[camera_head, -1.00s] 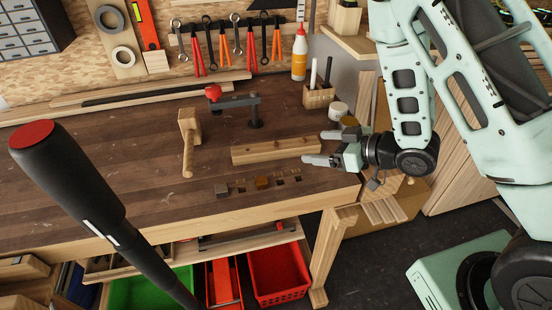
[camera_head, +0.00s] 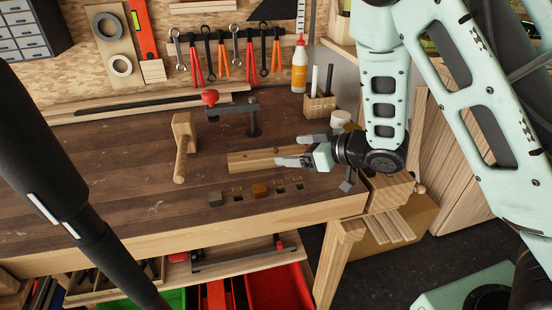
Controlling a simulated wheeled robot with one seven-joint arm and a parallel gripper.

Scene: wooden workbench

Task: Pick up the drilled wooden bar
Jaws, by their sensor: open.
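The drilled wooden bar (camera_head: 251,160) lies flat on the workbench (camera_head: 120,180), running left to right. A hole shows in its top face. My gripper (camera_head: 290,150) comes in from the right with its fingers pointing left, over or beside the bar's right part. The fingers are apart, one towards the back and one towards the front. The gripper hides the bar's right end. I cannot tell how high the fingers are above the bar.
A wooden mallet (camera_head: 183,147) lies left of the bar. A red-knobbed clamp (camera_head: 232,107) stands behind it. A pen holder (camera_head: 319,106), a glue bottle (camera_head: 299,66) and a white jar (camera_head: 340,118) are at the back right. The bench's left is clear.

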